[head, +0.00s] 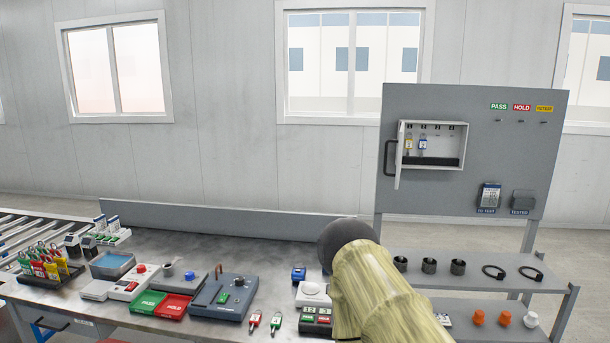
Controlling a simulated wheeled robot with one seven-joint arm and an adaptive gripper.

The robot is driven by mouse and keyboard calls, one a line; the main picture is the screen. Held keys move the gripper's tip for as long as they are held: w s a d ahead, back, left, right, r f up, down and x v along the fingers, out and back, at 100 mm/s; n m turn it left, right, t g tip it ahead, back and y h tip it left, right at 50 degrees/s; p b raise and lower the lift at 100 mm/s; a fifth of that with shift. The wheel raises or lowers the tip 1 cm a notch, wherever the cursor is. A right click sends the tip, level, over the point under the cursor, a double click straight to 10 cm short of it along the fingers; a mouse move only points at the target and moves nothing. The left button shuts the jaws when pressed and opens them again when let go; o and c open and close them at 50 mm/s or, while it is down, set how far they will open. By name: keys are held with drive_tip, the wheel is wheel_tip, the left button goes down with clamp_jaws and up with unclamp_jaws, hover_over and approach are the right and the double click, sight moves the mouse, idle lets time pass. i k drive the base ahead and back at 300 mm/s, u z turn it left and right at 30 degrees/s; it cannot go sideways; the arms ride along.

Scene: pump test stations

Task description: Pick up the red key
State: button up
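A small red-tagged key (255,319) lies near the front edge of the grey workbench (222,252), in front of the grey-blue device. A green-tagged key (276,321) lies just right of it, close beside it. More red, green and yellow tags (45,262) stand in a dark rack at the left; whether any are keys is too small to tell. My arm, in a pale yellow sleeve with a dark round end, rises in front of the bench's right end. My gripper's fingers are not visible.
A grey-blue device (224,296) and green PASS and red HOLD trays (172,306) are left of the keys. Small blocks (315,312) are to their right. An open key cabinet (433,145) hangs on the grey panel. A shelf unit (480,264) stands at right. The bench's back middle is clear.

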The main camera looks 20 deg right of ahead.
sight(254, 319)
drive_tip(key=u, duration=0.45)
drive_tip(key=k, duration=0.6)
drive_tip(key=u, duration=1)
drive_tip(key=k, duration=0.7)
drive_tip(key=u, duration=0.2)
drive_tip(key=i, duration=1.4)
drive_tip(key=z, duration=1)
drive_tip(key=i, duration=1.35)
drive_tip(key=z, duration=1.7)
drive_tip(key=i, duration=0.7)
drive_tip(key=z, duration=0.8)
